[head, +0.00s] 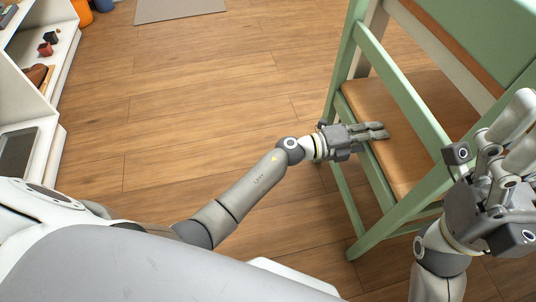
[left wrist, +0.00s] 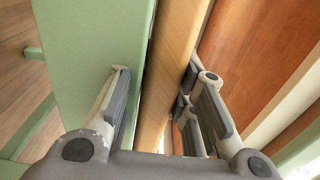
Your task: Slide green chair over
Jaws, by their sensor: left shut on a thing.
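The green chair (head: 396,82) stands at the right of the head view, with a green frame and a brown wooden seat (head: 418,108). My left gripper (head: 374,132) is at the chair's near side, by the seat edge. In the left wrist view its fingers (left wrist: 162,112) lie either side of a wooden edge and part of a green panel (left wrist: 88,60), shut on the chair. My right gripper (head: 515,135) is at the right edge of the head view, in front of the chair's frame. Its fingertips are partly cut off and its grip is unclear.
A white shelf (head: 58,68) with small items stands along the left. A grey mat (head: 180,8) lies at the far end. The wooden floor (head: 215,95) between shelf and chair is clear.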

